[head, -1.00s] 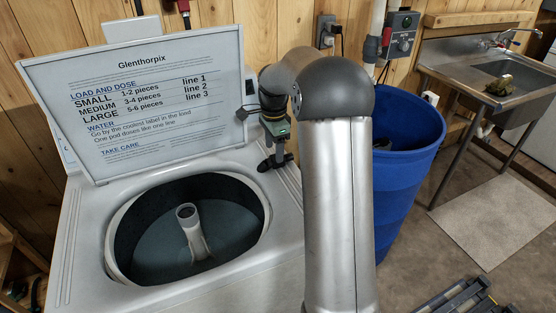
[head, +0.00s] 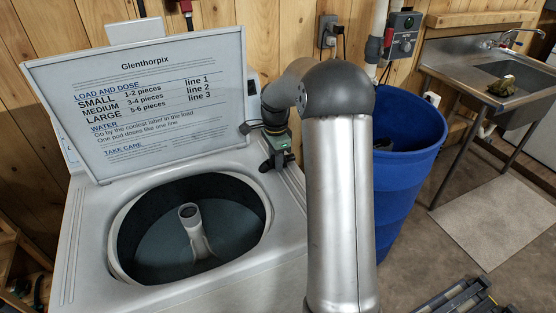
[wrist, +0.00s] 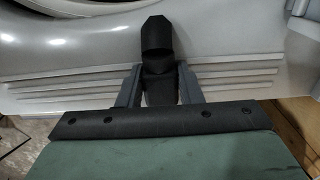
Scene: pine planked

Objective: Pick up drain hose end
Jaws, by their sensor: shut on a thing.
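In the wrist view, my gripper (wrist: 160,88) has its two grey fingers closed on either side of a black, blunt-ended piece, which I take to be the drain hose end (wrist: 157,38). The piece sticks out beyond the fingertips over the light grey ribbed top of the washer (wrist: 70,62). In the head view, my gripper (head: 277,160) is low over the washer's back right corner, beside the raised lid.
The washer lid (head: 118,158) stands open left of my gripper, above the open tub (head: 160,250). A blue barrel (head: 400,190) stands close on the right, behind my arm. A steel sink (head: 455,75) is farther right, with a pale mat (head: 495,220) on the floor.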

